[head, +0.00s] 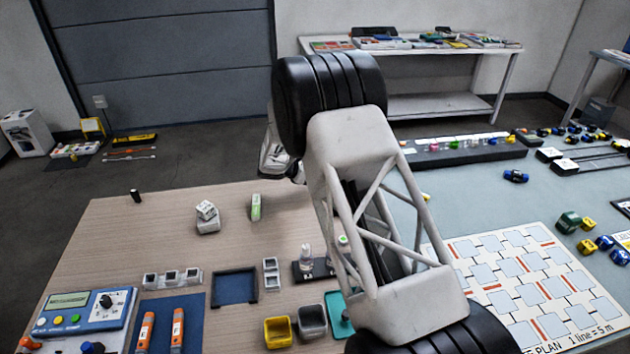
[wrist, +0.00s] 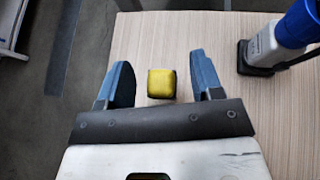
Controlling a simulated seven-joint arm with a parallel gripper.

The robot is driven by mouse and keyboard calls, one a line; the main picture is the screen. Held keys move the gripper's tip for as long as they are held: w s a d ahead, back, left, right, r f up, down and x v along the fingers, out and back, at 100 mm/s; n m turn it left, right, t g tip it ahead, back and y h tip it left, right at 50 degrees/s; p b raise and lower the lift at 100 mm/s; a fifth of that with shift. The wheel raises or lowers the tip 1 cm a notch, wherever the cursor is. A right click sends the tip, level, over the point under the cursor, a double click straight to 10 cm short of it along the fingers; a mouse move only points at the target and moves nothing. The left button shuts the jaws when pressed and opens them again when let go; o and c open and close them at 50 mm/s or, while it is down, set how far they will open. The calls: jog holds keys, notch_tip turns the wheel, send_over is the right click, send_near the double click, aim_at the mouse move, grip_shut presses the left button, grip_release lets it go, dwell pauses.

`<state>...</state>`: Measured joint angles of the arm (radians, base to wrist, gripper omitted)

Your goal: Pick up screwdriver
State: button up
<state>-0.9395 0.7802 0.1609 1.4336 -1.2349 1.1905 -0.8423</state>
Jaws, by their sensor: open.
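Two orange-handled tools, a left one (head: 146,331) and a right one (head: 178,328), lie side by side on a blue mat (head: 196,304) at the lower left of the head view. Their lower ends are cut off by the picture edge. They look like screwdrivers, but I cannot tell for sure. In the wrist view my gripper (wrist: 162,82) is open, with its two blue-grey fingers apart. A small yellow block (wrist: 161,83) with dark edges shows between the fingers; I cannot tell how far below them it is. No screwdriver shows clearly in the wrist view.
A blue-and-white bottle-like object (wrist: 270,45) stands right of my fingers. The wooden table (head: 110,235) holds a meter box (head: 80,318), a dark square tray (head: 234,288), and yellow (head: 278,332) and grey (head: 312,321) bins. My arm hides the table's middle right. The left rear tabletop is mostly clear.

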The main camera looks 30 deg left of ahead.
jog(key=shift+x, duration=0.8)
jog(key=c, duration=1)
jog(key=shift+r, duration=0.1)
jog(key=shift+c, duration=0.2)
jog(key=shift+r, duration=0.4)
notch_tip(320, 180, up, 3)
jog(key=shift+f, duration=0.1)
jog(key=s+d, duration=0.3)
jog(key=s, duration=0.1)
jog(key=s+d, duration=0.3)
jog(key=d, duration=0.1)
jog(key=s+d+r, duration=0.1)
jog(key=s+d, duration=0.3)
jog(key=shift+s+r, duration=0.1)
jog(key=shift+s, duration=0.2)
